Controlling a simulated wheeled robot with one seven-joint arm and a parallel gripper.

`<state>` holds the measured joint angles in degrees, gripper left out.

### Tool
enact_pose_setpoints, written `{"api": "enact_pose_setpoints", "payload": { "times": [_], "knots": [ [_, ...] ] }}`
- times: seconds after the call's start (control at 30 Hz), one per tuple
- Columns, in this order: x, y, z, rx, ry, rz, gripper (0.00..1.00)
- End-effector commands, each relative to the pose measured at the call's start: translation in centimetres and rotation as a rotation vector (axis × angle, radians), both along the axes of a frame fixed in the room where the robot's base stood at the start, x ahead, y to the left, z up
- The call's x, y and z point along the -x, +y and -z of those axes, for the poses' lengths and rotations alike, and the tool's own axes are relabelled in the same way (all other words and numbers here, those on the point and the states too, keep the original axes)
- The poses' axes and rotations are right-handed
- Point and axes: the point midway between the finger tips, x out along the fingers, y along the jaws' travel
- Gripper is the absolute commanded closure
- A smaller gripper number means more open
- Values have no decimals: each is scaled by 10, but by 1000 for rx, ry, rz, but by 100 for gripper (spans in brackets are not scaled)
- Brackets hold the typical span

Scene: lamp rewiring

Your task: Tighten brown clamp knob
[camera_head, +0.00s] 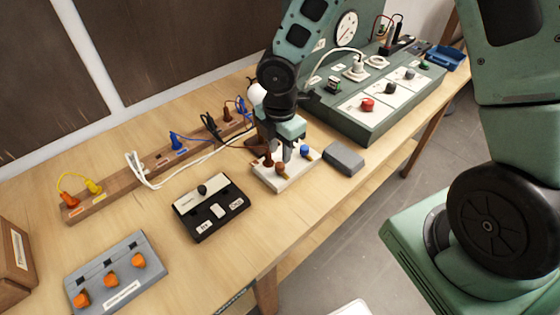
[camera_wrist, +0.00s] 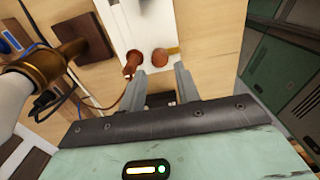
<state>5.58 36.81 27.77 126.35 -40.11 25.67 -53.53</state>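The brown clamp knob (camera_head: 280,167) sits on a small white block (camera_head: 262,178) on the table. It also shows in the wrist view (camera_wrist: 159,57), straight ahead of the fingertips. A taller brown post (camera_head: 268,159) stands beside it, left of it in the wrist view (camera_wrist: 131,65). A blue knob (camera_head: 305,150) is on the same block. My gripper (camera_head: 288,152) points down over the block. In the wrist view my gripper (camera_wrist: 161,70) has its two fingers apart, with the knob showing in the gap. I cannot tell whether a finger touches it.
A brass lamp tube (camera_wrist: 38,70) stands close by on a brown base (camera_wrist: 94,36). A grey box (camera_head: 344,158) lies right of the block, a black switch box (camera_head: 185,222) left. A green panel (camera_head: 330,112) stands behind right. Cables (camera_head: 195,160) run along the back.

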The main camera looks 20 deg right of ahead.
Motion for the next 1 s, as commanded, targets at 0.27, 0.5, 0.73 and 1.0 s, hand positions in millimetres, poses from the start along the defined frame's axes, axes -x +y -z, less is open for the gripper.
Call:
{"api": "enact_pose_setpoints", "payload": {
  "times": [0.27,0.5,0.73,1.0],
  "knots": [
    [0,0,39,0,1,-1,68],
    [0,0,47,0,-1,1,68],
    [0,0,47,0,-1,1,82],
    [0,0,47,0,0,5,100]
  ]
}}
